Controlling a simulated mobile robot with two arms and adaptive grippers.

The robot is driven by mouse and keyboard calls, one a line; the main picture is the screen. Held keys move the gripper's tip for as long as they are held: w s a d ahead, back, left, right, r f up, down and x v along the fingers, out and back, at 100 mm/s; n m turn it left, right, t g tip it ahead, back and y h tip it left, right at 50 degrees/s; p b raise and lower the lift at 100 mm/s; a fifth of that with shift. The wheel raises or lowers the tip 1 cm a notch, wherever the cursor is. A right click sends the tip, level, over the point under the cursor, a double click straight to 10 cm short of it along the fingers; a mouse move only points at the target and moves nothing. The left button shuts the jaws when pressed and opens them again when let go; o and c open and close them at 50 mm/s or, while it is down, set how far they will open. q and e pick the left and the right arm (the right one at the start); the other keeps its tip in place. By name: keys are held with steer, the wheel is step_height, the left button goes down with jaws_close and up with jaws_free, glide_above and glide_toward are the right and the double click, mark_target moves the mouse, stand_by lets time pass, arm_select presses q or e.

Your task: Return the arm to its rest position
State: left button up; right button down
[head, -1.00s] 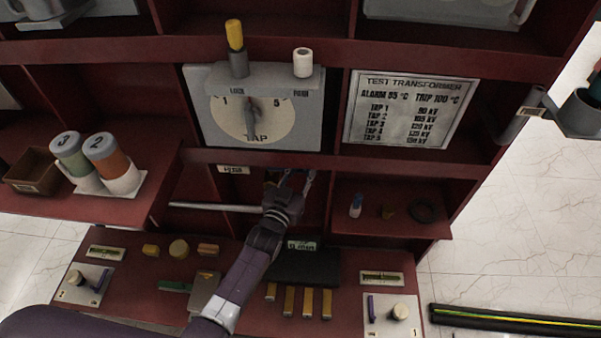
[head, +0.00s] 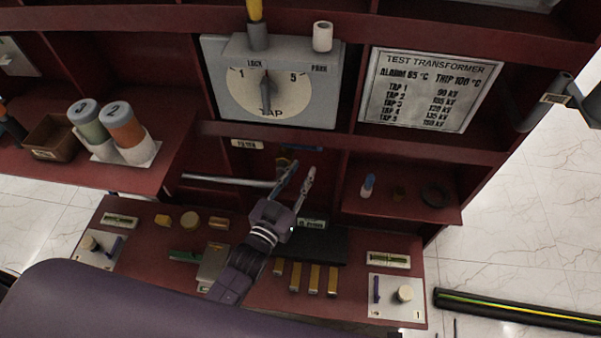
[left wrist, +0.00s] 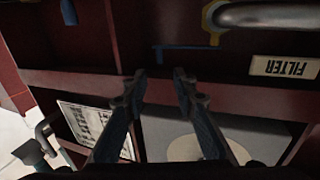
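My left gripper (head: 300,168) is in front of the shelf compartment below the tap dial. Its two fingers are apart with nothing between them, and it also shows open in the left wrist view (left wrist: 160,75). Beyond it, in the compartment labelled FILTER (head: 247,144), is a blue lever (head: 305,148). The lever also shows in the left wrist view (left wrist: 188,47), close to a yellow fitting (left wrist: 214,20) and apart from the fingers. My right gripper is in neither view.
A metal pipe (head: 225,180) lies left of my gripper. The tap dial box (head: 316,105) and a divider stand above. The lower bench holds a black tray (head: 325,245) and several yellow bars. Two labelled jars (head: 125,125) stand left. A striped cable (head: 520,312) lies on the floor right.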

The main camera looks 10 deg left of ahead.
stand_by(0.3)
